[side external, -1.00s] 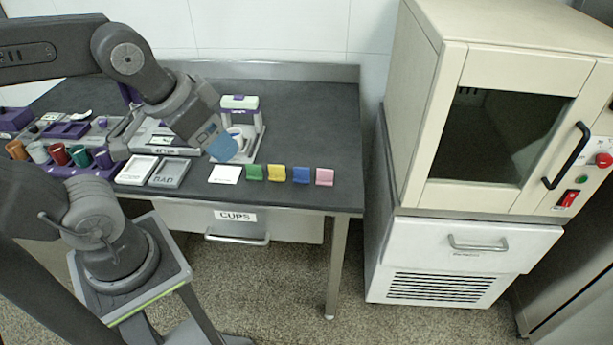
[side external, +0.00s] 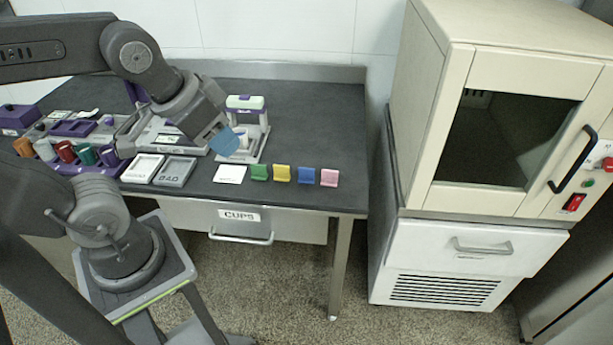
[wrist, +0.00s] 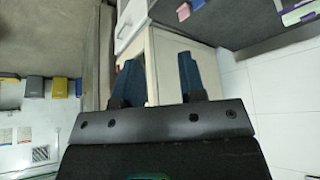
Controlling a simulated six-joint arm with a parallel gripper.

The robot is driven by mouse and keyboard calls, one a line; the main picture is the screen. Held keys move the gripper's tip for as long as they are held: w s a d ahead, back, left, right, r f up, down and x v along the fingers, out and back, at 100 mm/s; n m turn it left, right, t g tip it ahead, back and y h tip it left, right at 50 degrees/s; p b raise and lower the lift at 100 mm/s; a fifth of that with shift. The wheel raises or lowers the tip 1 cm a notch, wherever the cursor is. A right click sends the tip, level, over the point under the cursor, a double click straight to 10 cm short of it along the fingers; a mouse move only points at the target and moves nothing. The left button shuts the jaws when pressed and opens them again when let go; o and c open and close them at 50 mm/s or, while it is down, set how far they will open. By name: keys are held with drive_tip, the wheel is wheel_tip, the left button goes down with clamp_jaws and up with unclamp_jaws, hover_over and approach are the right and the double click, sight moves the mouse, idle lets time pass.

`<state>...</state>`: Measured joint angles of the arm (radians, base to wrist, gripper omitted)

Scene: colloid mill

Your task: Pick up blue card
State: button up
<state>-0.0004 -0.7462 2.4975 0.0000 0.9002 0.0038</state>
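The blue card (side external: 306,175) stands upright in a row near the front edge of the dark table, between the yellow card (side external: 282,173) and the pink card (side external: 329,177). My gripper (side external: 224,142) is above the table, up and to the left of the blue card in the side view, and apart from it. Its light blue fingers tilt down to the right. In the wrist view my gripper (wrist: 158,78) has its two dark blue fingers spread, with nothing held between them.
A green card (side external: 259,172) and a flat white card (side external: 230,174) lie left in the row. A small purple-and-white device (side external: 246,125) stands behind my gripper. A beige machine (side external: 500,100) stands right, beyond a gap.

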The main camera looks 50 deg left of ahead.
drive_tip(key=m+g, duration=0.6)
drive_tip(key=m, duration=0.3)
hover_over(306, 168)
wheel_tip(306, 168, down, 15)
drive_tip(key=f, duration=0.8)
drive_tip(key=shift+w+d+f, duration=0.15)
drive_tip(key=shift+d+f, duration=0.15)
drive_tip(key=shift+d, duration=0.1)
drive_tip(key=f, duration=0.4)
drive_tip(key=shift+a, duration=0.4)
drive_tip(key=shift+f, duration=0.6)
drive_tip(key=shift+c, duration=0.4)
